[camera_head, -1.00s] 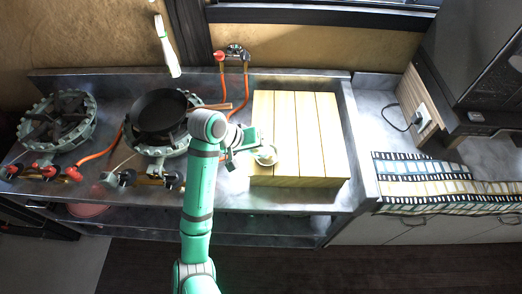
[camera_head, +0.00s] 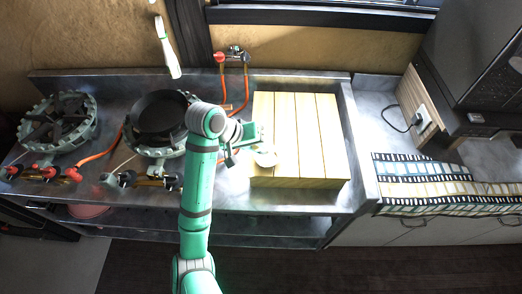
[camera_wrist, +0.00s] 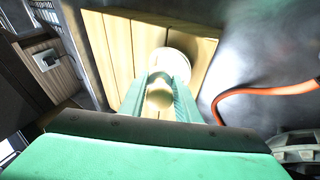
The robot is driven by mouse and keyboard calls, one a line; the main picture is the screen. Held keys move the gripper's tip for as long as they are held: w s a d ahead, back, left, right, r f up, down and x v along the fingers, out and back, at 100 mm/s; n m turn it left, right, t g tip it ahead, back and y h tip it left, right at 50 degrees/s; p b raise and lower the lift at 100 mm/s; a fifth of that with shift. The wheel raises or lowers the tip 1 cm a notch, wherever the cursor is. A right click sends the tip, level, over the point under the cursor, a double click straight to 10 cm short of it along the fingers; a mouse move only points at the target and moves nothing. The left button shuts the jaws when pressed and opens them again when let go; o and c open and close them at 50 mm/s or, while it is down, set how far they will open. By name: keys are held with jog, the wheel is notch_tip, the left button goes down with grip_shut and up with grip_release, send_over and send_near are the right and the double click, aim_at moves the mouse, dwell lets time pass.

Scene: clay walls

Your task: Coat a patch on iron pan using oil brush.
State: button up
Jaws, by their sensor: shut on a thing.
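The dark iron pan (camera_head: 157,114) sits on the right-hand burner in the head view, partly behind my arm, and looks empty. My gripper (camera_head: 254,141) is to the right of the pan, over the left edge of the wooden board. In the wrist view my gripper (camera_wrist: 163,80) is shut on a pale beige, rounded thing (camera_wrist: 160,98), which seems to be the oil brush. Its bristles cannot be made out. A small pale round bowl (camera_head: 265,159) lies just beyond the fingertips on the board; it also shows in the wrist view (camera_wrist: 181,66).
The slatted wooden board (camera_head: 315,130) is otherwise bare. Another burner (camera_head: 57,122) stands at the left. An orange hose (camera_head: 246,82) runs behind my arm. A white and green utensil (camera_head: 167,48) hangs above the pan. A raised metal edge (camera_head: 352,130) borders the counter's right side.

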jog(key=shift+r, duration=2.25)
jog(key=shift+f, duration=3.45)
notch_tip(320, 180, up, 7)
notch_tip(320, 180, down, 7)
jog(key=shift+f, duration=0.1)
jog(key=shift+c, duration=0.4)
jog(key=shift+r, duration=2.4)
